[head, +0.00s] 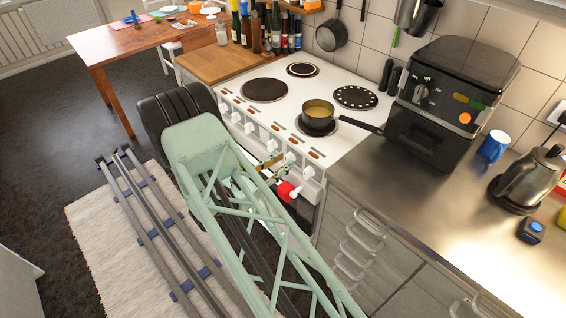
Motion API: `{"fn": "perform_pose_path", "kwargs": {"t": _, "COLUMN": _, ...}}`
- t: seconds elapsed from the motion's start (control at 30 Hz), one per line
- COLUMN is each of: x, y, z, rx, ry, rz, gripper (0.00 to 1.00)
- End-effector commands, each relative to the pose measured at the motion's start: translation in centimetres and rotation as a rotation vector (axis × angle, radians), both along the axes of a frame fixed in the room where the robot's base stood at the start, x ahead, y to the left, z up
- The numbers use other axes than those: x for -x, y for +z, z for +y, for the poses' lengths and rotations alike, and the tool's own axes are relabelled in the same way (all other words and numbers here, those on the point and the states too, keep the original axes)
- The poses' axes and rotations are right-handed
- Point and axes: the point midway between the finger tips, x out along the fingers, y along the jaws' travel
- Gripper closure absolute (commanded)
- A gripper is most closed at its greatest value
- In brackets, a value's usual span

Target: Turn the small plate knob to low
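The white cooker (284,116) stands in the middle of the head view, with a row of white knobs along its sloping front panel. One knob (249,127) is in the middle of the row, and others (308,172) are at the right end. I cannot tell which knob belongs to the small plate, nor read any setting. The small plate (302,69) may be the one at the back left. My gripper (270,163) is at the front panel, close to the right-hand knobs. My green arm partly hides it. Its opening and any contact with a knob cannot be made out.
A pot (319,112) with yellowish contents sits on the front right plate, its handle pointing right. An air fryer (452,98), blue mug (494,146) and kettle (532,180) stand on the steel counter. Drawer handles (362,238) stick out below. Bottles (265,30) stand behind left.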

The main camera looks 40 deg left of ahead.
Motion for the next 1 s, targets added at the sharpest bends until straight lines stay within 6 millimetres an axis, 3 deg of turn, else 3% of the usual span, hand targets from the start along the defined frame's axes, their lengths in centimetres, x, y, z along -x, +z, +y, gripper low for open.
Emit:
{"fn": "perform_pose_path", "kwargs": {"t": 0.43, "x": -0.55, "y": 0.01, "z": -0.08, "rx": 0.000, "ry": 0.000, "rz": 0.000, "gripper": 0.74}}
{"fn": "perform_pose_path", "kwargs": {"t": 0.7, "x": -0.55, "y": 0.01, "z": -0.09, "rx": 0.000, "ry": 0.000, "rz": 0.000, "gripper": 0.98}}
{"fn": "perform_pose_path", "kwargs": {"t": 1.0, "x": -0.55, "y": -0.04, "z": -0.09, "rx": -0.014, "ry": 0.000, "rz": -0.002, "gripper": 0.99}}
